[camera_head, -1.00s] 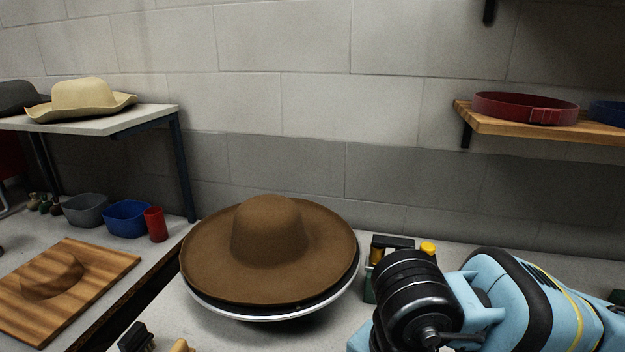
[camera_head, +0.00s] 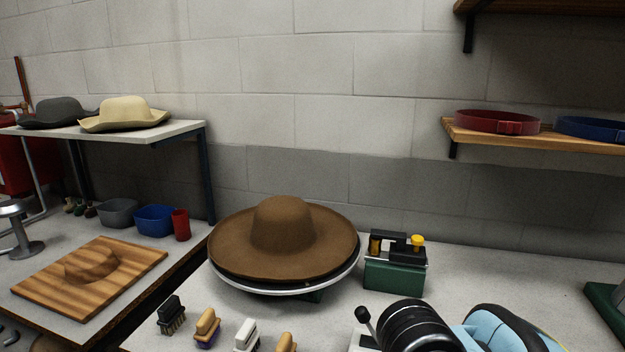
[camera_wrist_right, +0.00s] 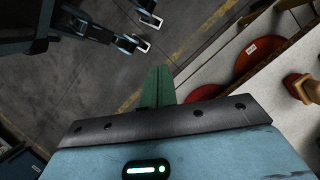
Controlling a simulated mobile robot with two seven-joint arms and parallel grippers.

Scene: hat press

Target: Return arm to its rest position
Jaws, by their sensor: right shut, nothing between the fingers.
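My right arm (camera_head: 505,333), light blue with black joints, enters the head view at the bottom right. Its gripper is outside that view. In the right wrist view my right gripper (camera_wrist_right: 157,70) has its green fingers together beyond a dark plate, with nothing between them. My left gripper (camera_wrist_right: 140,32) is at the top left of the right wrist view, over the floor, its two pale-tipped fingers apart and empty. A brown wide-brimmed hat (camera_head: 284,222) rests on a round pale-rimmed stand (camera_head: 290,289) on the bench, clear of my arm.
A green box device (camera_head: 395,276) with a yellow knob stands right of the hat. Several brushes (camera_head: 207,325) line the front. A wooden hat board (camera_head: 125,257) lies at left. A belt shelf (camera_head: 550,138) hangs at right.

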